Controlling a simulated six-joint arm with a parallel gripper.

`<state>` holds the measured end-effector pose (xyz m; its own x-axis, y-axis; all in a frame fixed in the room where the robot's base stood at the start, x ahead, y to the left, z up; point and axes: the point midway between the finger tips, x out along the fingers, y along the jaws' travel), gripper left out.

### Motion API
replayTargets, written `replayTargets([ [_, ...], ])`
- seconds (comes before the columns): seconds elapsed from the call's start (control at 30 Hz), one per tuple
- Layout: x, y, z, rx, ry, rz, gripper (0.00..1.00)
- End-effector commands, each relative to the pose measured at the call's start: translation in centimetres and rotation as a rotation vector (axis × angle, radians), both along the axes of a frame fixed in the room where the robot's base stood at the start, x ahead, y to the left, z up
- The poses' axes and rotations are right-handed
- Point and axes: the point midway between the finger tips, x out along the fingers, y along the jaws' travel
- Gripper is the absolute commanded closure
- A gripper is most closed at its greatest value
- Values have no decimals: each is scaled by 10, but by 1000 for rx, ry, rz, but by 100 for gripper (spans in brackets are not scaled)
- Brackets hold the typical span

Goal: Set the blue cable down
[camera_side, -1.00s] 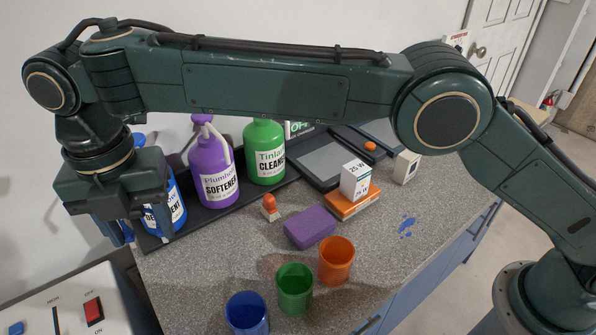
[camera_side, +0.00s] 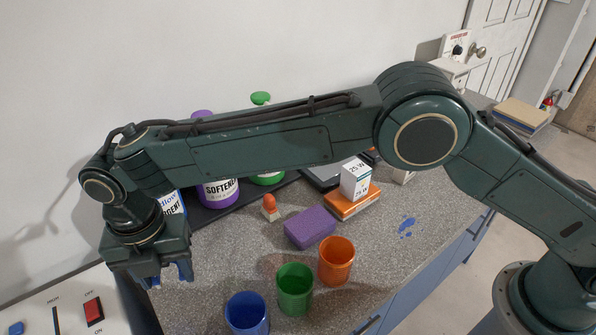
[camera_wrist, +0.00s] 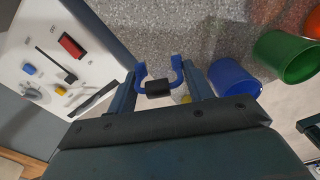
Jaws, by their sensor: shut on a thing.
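The blue cable (camera_wrist: 175,74) is a short U-shaped piece with a black middle part. In the wrist view it sits between the two fingers of my gripper (camera_wrist: 160,86), which is shut on it. Its two blue ends point away from the wrist, over the grey speckled counter (camera_wrist: 195,28). In the side view my gripper (camera_side: 166,273) points down over the counter's left end, near the white control panel. The cable is hard to tell from the fingers there. I cannot tell whether the cable touches the counter.
The control panel (camera_side: 62,312) with a red switch is at the left. A blue cup (camera_side: 247,314), green cup (camera_side: 295,289) and orange cup (camera_side: 337,262) stand right of my gripper. A purple sponge (camera_side: 310,228) and bottles are behind. Some blue spots (camera_side: 407,228) mark the counter.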

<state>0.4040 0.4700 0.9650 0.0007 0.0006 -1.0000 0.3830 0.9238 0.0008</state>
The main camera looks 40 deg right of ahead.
Motion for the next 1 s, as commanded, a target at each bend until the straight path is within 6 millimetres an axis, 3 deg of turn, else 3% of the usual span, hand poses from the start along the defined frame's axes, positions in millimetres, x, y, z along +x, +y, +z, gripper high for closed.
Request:
replayTargets([
  [0.43,0,-1,-51,-2,2,0,70],
  [0.97,0,0,-58,-1,0,0,70],
  [1.0,0,0,-58,-1,0,0,43],
])
